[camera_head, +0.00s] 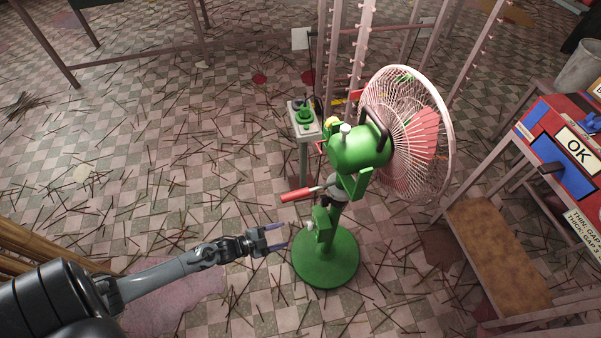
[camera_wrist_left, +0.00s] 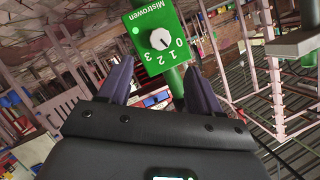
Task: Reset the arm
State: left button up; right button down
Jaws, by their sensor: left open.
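My left gripper (camera_head: 275,237) is open and empty, with its fingers pointing right toward the stand of the green fan (camera_head: 358,148). It stops short of the fan's green control box (camera_head: 323,219). In the left wrist view the two dark fingers of my left gripper (camera_wrist_left: 158,66) stand apart with the control box (camera_wrist_left: 147,22) beyond them. The box carries a white knob (camera_wrist_left: 160,39) and the marks 0, 1, 2 and 3. The exact mark that the knob points at is hard to tell. My right gripper is in neither view.
The fan's round green base (camera_head: 325,262) stands on the checkered floor, which is strewn with thin sticks. A red-handled tool or lever (camera_head: 296,194) sticks out left of the fan's stem. A pink rack stands behind. A table with an OK sign (camera_head: 578,150) is at right.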

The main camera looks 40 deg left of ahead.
pick_arm(q)
jog(key=shift+r, duration=0.1)
jog(key=d+r+n+y+p, duration=0.1)
jog(key=d+r+n+p, duration=0.1)
jog(key=d+r+p, duration=0.6)
jog(key=d+r+n+g+p, duration=0.1)
jog(key=d+r+p, duration=0.15)
jog(key=r, duration=0.95)
jog(key=d+r+n+y+p, duration=0.15)
jog(key=d+r+p, duration=0.25)
jog(key=r+p, duration=0.4)
jog(key=s+a+r+n+g+y, duration=0.2)
jog(key=s+r+n+g, duration=0.3)
jog(key=s+r+g, duration=0.45)
jog(key=w+r+p+v, duration=0.1)
jog(key=w+p+v, duration=0.2)
jog(key=p+v, duration=1.6)
jog(key=w+d+r+p+v, duration=0.1)
jog(key=w+p+v, duration=0.3)
jog(key=p+v, duration=1.4)
jog(key=shift+r+t+p, duration=0.3)
jog(key=shift+t+p, duration=0.05)
jog(key=shift+p, duration=0.15)
